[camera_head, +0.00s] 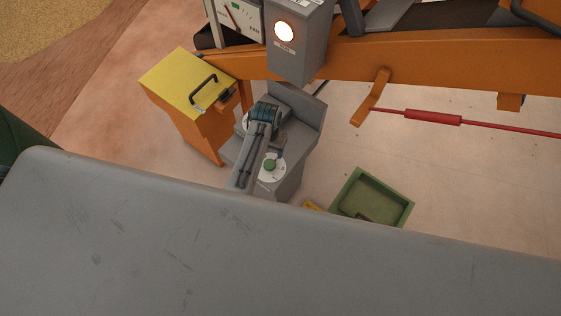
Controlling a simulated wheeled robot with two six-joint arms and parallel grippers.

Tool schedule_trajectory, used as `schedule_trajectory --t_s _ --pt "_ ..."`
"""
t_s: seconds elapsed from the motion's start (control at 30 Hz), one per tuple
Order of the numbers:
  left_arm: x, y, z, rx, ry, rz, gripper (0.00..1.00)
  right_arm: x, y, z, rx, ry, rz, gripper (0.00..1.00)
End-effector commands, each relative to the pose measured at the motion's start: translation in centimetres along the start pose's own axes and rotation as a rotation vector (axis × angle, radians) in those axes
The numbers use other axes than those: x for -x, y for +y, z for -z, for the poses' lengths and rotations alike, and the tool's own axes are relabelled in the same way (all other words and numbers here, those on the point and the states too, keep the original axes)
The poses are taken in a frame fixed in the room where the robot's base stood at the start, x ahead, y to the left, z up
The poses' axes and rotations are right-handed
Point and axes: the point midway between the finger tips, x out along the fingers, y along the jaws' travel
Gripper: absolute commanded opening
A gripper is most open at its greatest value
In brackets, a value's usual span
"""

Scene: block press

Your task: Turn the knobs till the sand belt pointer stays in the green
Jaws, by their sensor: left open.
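A grey console (305,125) stands in the middle of the view with dials on its sloped top. A green knob (269,165) sits on a white dial plate (279,172). A second white dial shows partly behind my left arm, and its knob is hidden. My left gripper (277,153) is open, close above and beside the green knob; I cannot tell if it touches. A white gauge (247,27) at the top left has a red pointer (231,13) leaning left. It is cut by the picture edge, and its exact reading is too small to tell. My right gripper is not in view.
A grey box with a lit lamp (284,31) stands beside the gauge. A yellow-topped orange cabinet (187,83) is left of the console. An orange beam (420,58) runs behind it. A green tray (398,212) lies right on the pale floor, which is otherwise mostly clear.

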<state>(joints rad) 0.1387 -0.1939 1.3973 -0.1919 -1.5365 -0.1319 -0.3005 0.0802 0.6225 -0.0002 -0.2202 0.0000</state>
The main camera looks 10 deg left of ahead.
Motion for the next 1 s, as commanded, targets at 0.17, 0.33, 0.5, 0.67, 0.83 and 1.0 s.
schedule_trajectory --t_s 0.17,0.33,0.5,0.67,0.83,1.0 --pt "-1.7 0.0 -0.1 -0.001 -0.009 0.001 0.62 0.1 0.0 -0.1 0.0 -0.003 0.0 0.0" --pt "-4.7 0.0 -0.1 -0.001 -0.008 0.0 0.62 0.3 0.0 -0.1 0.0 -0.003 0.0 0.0" --pt "-7.7 0.0 -0.1 -0.001 -0.007 0.0 0.62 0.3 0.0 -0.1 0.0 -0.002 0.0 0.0" --pt "-9.6 0.0 -0.1 0.0 -0.005 0.0 0.62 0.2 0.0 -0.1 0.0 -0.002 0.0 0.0" --pt "-10.6 0.0 -0.1 0.0 -0.004 0.0 0.62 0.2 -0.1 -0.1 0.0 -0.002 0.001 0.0" --pt "-10.8 0.0 -0.1 0.0 -0.002 0.0 0.62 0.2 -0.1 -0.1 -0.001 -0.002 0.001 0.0"
